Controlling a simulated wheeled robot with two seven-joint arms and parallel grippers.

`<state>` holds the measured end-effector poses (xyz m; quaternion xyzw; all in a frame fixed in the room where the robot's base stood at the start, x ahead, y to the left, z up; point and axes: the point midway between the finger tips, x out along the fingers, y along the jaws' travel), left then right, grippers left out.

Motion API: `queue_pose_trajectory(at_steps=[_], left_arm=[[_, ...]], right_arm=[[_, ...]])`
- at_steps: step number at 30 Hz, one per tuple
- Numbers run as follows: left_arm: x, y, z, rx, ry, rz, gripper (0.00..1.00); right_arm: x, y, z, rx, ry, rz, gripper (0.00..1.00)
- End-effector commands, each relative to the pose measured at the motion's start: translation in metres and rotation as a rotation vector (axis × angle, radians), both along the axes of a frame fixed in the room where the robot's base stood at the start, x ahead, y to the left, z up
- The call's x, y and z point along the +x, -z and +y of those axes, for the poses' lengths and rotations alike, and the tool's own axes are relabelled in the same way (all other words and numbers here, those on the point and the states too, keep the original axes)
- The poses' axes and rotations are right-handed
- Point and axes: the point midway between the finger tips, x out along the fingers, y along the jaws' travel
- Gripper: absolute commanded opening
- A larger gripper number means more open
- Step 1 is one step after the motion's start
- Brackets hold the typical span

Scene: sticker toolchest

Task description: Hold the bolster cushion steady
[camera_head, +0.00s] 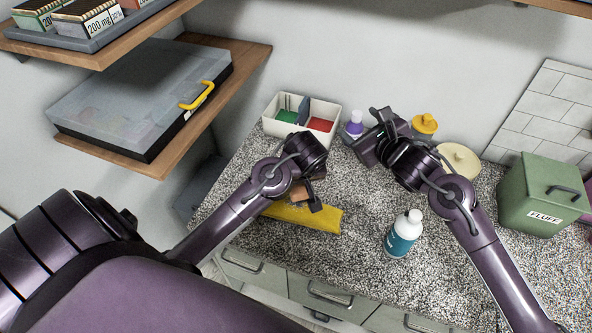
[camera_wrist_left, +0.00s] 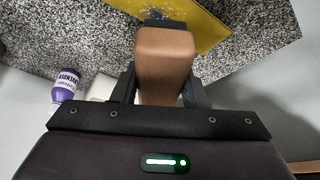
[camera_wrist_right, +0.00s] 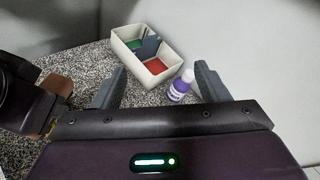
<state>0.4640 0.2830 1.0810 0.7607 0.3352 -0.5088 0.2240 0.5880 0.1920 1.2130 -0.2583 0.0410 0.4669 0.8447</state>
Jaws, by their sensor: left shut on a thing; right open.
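The brown, round-edged block (camera_wrist_left: 165,62), which looks like the bolster cushion, is between the fingers of my left gripper (camera_head: 306,193). My left gripper is shut on it. In the head view only a small brown part (camera_head: 298,191) shows; the arm hides the rest. The block is over or beside a flat yellow piece (camera_head: 312,217) on the speckled counter; I cannot tell whether they touch. My right gripper (camera_head: 376,128) is open and empty at the back of the counter. In the right wrist view a purple bottle (camera_wrist_right: 181,85) shows beyond its fingers.
A white two-part box (camera_head: 272,126) with green and red inside stands at the back. A yellow-topped container (camera_head: 424,126), a cream lidded pot (camera_head: 459,160), a teal bottle (camera_head: 403,236) and a green FLUFF bin (camera_head: 541,196) stand to the right. Wooden shelves (camera_head: 225,90) jut out at left.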

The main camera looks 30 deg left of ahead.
Motion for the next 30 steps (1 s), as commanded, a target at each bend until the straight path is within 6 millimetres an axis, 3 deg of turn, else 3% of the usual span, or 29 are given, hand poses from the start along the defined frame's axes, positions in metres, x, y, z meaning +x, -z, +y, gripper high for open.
queue_pose_trajectory(at_steps=[3, 7, 12, 18, 21, 30], left_arm=[[0.0, 0.0, 0.0, 0.0, 0.0, 0.0, 0.21], [0.0, 0.0, 0.0, 0.0, 0.0, 0.0, 0.21], [0.0, 0.0, 0.0, 0.0, 0.0, 0.0, 0.21], [0.0, 0.0, 0.0, 0.0, 0.0, 0.0, 0.21], [0.0, 0.0, 0.0, 0.0, 0.0, 0.0, 0.21], [0.0, 0.0, 0.0, 0.0, 0.0, 0.0, 0.21]], right_arm=[[-0.021, 0.05, 0.004, -0.229, -0.132, -0.037, 0.68], [-0.06, 0.079, 0.013, -0.371, -0.3, -0.026, 0.68], [-0.094, 0.123, -0.014, -0.564, -0.435, 0.054, 0.68], [-0.104, 0.154, -0.059, -0.731, -0.473, 0.14, 0.68], [-0.104, 0.16, -0.07, -0.766, -0.474, 0.161, 0.68], [-0.103, 0.185, -0.063, -0.777, -0.475, 0.173, 0.68]])
